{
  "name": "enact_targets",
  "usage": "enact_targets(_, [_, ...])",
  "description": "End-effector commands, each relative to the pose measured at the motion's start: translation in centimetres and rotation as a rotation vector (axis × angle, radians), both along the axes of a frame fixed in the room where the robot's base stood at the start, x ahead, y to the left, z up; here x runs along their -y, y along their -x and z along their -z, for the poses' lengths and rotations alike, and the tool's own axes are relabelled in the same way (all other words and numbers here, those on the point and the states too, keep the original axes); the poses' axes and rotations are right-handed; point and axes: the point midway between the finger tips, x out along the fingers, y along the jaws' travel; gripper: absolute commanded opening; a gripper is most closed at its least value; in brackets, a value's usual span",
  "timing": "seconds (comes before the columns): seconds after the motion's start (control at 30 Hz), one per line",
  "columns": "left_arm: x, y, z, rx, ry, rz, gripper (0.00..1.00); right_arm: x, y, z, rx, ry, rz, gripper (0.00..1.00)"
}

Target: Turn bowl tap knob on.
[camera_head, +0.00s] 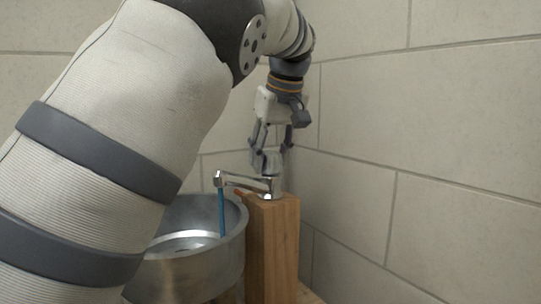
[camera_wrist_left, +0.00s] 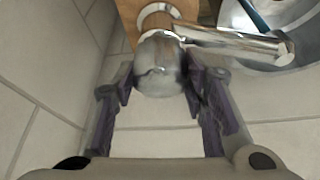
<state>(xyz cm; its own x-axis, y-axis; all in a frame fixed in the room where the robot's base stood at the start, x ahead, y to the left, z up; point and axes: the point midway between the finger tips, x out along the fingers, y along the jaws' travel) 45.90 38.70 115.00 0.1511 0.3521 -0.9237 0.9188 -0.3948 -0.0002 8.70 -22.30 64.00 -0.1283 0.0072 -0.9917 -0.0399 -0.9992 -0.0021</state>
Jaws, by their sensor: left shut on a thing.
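The tap's chrome knob (camera_wrist_left: 160,66) is a rounded cap on top of the tap body. My left gripper (camera_head: 271,158) comes down on it from above and is shut on it, one finger on each side in the left wrist view. The tap spout (camera_head: 245,182) reaches left from a wooden post (camera_head: 271,245) over the metal bowl (camera_head: 232,248). A blue streak (camera_head: 221,214) that looks like water drops from the spout end into the bowl. The spout also shows in the left wrist view (camera_wrist_left: 235,42). My right gripper is in no view.
Tiled walls (camera_head: 420,130) meet in a corner close behind and to the right of the post. My own left arm covers much of the left side of the head view and hides part of the bowl.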

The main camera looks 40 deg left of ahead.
Motion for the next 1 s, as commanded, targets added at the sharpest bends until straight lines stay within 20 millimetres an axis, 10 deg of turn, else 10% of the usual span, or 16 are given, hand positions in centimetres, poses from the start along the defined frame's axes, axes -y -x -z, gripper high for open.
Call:
enact_targets(0.63, [-0.01, 0.01, -0.04, 0.001, 0.001, -0.048, 0.12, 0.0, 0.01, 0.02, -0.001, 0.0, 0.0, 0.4])
enact_targets(0.67, [-0.01, 0.01, -0.04, 0.001, 0.001, -0.048, 0.42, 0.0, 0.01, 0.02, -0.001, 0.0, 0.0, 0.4])
enact_targets(0.73, [-0.01, 0.01, -0.04, 0.001, 0.0, -0.047, 0.57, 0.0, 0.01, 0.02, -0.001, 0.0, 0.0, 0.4])
enact_targets(1.0, [-0.01, 0.0, -0.03, 0.001, 0.0, -0.047, 0.6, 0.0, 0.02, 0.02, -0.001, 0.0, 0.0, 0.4])
